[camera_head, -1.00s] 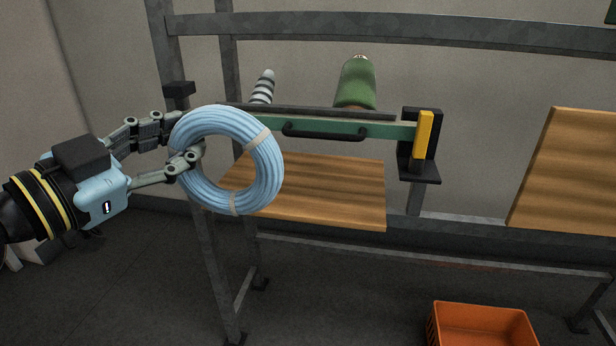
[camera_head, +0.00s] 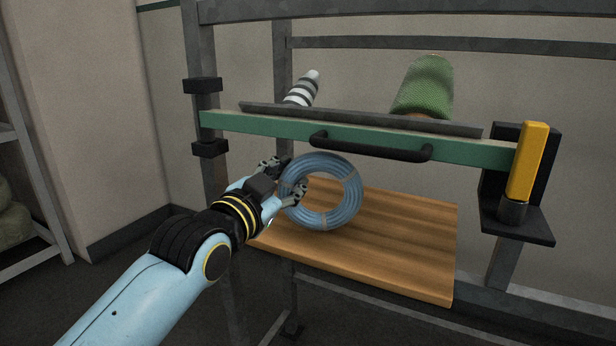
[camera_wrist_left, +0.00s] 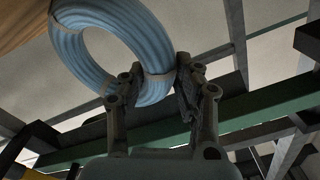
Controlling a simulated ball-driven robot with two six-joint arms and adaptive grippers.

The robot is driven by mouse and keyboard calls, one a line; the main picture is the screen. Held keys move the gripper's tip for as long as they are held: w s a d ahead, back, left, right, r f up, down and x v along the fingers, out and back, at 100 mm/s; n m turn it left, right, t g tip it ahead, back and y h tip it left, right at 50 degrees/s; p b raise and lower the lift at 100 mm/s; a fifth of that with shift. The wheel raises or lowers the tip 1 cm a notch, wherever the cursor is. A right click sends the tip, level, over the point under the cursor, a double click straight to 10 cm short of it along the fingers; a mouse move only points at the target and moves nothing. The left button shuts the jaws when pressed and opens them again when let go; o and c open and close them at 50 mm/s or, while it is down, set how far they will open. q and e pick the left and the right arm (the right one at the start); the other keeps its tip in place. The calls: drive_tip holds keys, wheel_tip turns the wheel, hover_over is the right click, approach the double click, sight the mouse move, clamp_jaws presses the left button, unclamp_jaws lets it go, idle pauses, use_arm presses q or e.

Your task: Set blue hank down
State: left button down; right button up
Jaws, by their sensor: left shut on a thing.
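The blue hank (camera_head: 343,214) is a ring of coiled blue cord with pale ties. It stands upright on edge in the head view, in front of the wooden board (camera_head: 400,248) and under the green bar. My left gripper (camera_head: 292,178) is shut on its left side. In the left wrist view the hank (camera_wrist_left: 152,42) sits at the fingertips of my left gripper (camera_wrist_left: 160,85). I cannot tell whether the hank's lower edge touches the board. My right gripper is not in view.
A green bar (camera_head: 260,127) with a black handle (camera_head: 370,148) crosses above the board. The board's right part is bare.

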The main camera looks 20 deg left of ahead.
use_arm(q)
drive_tip(key=shift+w, duration=1.5)
drive_tip(key=w, duration=0.1)
drive_tip(key=w+b, duration=0.1)
drive_tip(key=w, duration=0.1)
drive_tip(key=shift+w+f, duration=0.2)
drive_tip(key=shift+f, duration=0.1)
drive_tip(key=c, duration=1)
unclamp_jaws()
drive_tip(key=shift+f, duration=0.1)
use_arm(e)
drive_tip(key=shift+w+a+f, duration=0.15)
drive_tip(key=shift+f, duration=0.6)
use_arm(q)
drive_tip(key=shift+o, duration=0.2)
